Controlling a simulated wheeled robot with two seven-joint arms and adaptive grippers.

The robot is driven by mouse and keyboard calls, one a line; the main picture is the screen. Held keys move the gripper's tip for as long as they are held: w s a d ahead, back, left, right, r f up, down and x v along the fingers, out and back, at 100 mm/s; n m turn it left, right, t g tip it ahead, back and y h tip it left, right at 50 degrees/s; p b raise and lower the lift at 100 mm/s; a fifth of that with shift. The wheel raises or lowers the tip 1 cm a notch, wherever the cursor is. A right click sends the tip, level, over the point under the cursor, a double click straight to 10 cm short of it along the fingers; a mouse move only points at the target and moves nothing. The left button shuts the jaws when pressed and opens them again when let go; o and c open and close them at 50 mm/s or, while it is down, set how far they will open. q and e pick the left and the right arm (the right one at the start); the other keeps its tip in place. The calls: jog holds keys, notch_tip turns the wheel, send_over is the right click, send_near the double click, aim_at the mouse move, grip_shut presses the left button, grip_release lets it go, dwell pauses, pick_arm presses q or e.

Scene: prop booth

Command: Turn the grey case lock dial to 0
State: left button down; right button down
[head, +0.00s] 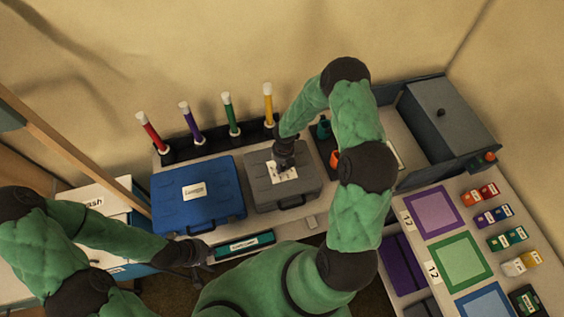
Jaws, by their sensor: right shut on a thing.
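The grey case (303,188) lies closed on the table in the middle of the head view, with its handle toward the front. A white label (291,174) is on its lid. My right gripper (284,168) comes down from above onto the lid at this label and is shut on the lock dial there. The gripper covers the dial, so its pointer and setting cannot be read. My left gripper (208,256) is low at the front edge, left of a teal box and apart from the grey case; its finger opening is too small to tell.
A blue case (198,200) stands just left of the grey one. Red, purple, green and yellow tubes (228,113) stand behind. A teal labelled box (246,245) lies in front. A dark grey bin (442,120) and coloured mats (458,257) are on the right.

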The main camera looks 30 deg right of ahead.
jog(key=shift+n+p, duration=0.5)
jog(key=shift+n, duration=0.3)
jog(key=c, duration=0.9)
grip_release()
jog(key=shift+r, duration=0.1)
notch_tip(320, 180, up, 12)
jog(key=shift+d, duration=0.25)
